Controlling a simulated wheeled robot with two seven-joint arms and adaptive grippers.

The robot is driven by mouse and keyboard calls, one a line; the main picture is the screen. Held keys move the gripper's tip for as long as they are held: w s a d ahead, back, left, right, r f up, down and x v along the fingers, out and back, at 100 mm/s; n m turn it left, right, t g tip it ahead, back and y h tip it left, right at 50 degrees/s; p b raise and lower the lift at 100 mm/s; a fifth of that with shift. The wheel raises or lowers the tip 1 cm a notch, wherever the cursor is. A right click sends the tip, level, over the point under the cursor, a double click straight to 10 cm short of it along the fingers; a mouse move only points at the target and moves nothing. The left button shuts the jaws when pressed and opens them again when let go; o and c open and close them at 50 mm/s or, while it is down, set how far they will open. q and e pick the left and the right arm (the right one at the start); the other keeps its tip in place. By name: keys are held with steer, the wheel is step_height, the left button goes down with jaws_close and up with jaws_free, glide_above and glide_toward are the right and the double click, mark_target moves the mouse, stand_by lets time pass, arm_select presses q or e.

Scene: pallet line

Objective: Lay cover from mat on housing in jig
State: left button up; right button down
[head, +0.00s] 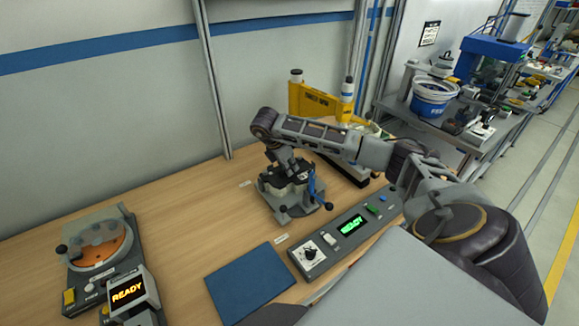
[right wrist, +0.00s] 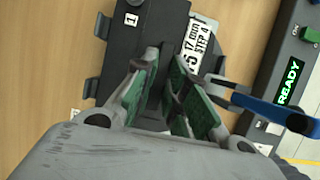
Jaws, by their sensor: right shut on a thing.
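The jig (head: 290,208) is a grey fixture with a blue-handled clamp (head: 318,190) on the workbench. My right gripper (head: 284,170) reaches down over it. In the right wrist view its green-padded fingers (right wrist: 165,92) are shut on a narrow dark part, apparently the cover (right wrist: 155,78). A dark labelled surface (right wrist: 145,40) lies below the fingers. The housing is largely hidden by the gripper, and I cannot tell whether the cover touches it. The blue mat (head: 250,283) at the front is bare. My left gripper is out of view.
A control panel (head: 347,232) showing READY lies right of the jig. A round-dish device (head: 100,250) with a READY display (head: 128,292) stands at the left. A yellow frame (head: 318,103) stands behind. The bench between the left device and jig is clear.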

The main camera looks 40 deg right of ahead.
mark_target(283, 171)
steer(key=shift+f, duration=0.1)
steer(key=c, duration=1.4)
jaws_free()
steer(key=shift+c, duration=0.2)
steer(key=shift+r, duration=0.2)
steer(key=b+v, duration=0.1)
steer(key=v, duration=0.6)
steer(key=shift+a+r, duration=0.15)
steer(key=shift+r, duration=0.05)
steer(key=shift+p+v, duration=0.85)
steer(key=shift+v, duration=1.35)
